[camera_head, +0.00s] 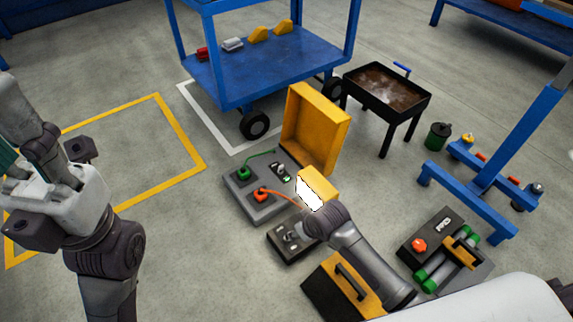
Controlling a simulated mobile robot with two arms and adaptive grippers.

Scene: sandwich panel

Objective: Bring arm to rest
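My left arm (100,250) comes in at the left, bent, over the floor and the yellow floor outline. Its pale grey end part (62,200) has dark blocks on either side, and I cannot make out whether the fingers are open. My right arm (365,262) reaches from the lower right toward the grey panel. Its end is beside a yellow block with a white face (312,192). The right fingers are not visible, and I cannot tell whether the arm touches that block.
A grey panel (243,209) with green and orange plugs lies near an upright yellow box (330,142). A blue cart (235,82), a black brazier-like tray (424,101) and a blue frame (470,209) stand around. A yellow-black case (322,290) lies in front. Floor at left is clear.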

